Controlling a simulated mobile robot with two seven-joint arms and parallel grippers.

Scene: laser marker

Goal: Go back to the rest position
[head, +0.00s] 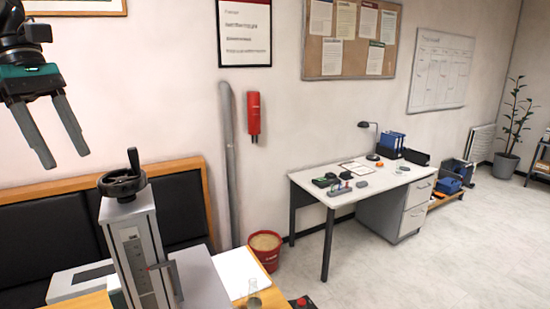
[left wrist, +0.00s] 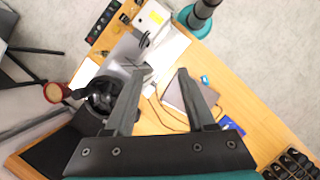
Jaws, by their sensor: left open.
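My left gripper (head: 52,134) hangs at the upper left of the head view, its two grey fingers apart and pointing down with nothing between them. Its fingers also show in the left wrist view (left wrist: 162,84), open above a wooden table (left wrist: 235,93). The laser marker (head: 137,245) stands on the table at the lower left of the head view, with a black handwheel (head: 122,178) on its column. The gripper is above and to the left of the handwheel, apart from it. My right gripper does not show in the head view, and I cannot make it out in the left wrist view.
A dark padded bench (head: 50,238) stands behind the table. A white desk (head: 345,184) with a lamp and small items is farther back at the right. A red bucket (head: 265,250) stands on the floor between them.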

